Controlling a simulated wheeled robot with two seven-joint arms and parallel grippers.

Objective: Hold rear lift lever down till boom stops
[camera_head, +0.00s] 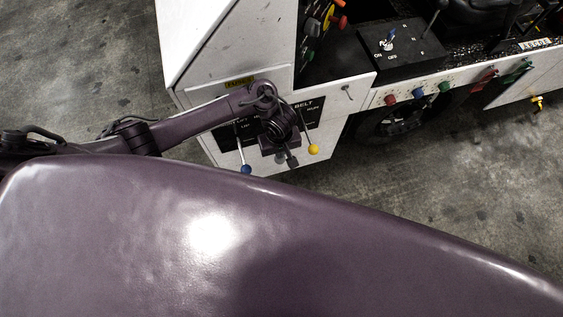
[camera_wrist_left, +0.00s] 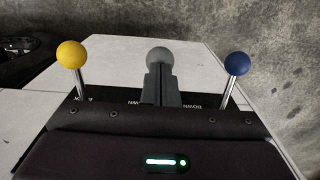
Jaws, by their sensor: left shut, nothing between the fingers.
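A dark control panel (camera_head: 315,112) on the white loader's corner carries levers with a blue knob (camera_head: 246,169), a yellow knob (camera_head: 313,149) and a grey knob (camera_head: 292,161). "LIFT" lettering shows on the blue side and "BELT" on the yellow side; which lever is the rear lift one I cannot tell. My left gripper (camera_head: 281,153) is shut and empty, between the blue and yellow levers. In the left wrist view its fingers (camera_wrist_left: 160,82) overlap the grey knob (camera_wrist_left: 160,56); contact is unclear. The yellow knob (camera_wrist_left: 71,54) and blue knob (camera_wrist_left: 238,64) stand clear on either side.
A switch box (camera_head: 395,45) and a row of coloured knobs (camera_head: 418,93) sit farther right on the loader. A tyre (camera_head: 395,125) shows under its side. Bare concrete floor (camera_head: 450,180) lies in front. The boom is not identifiable.

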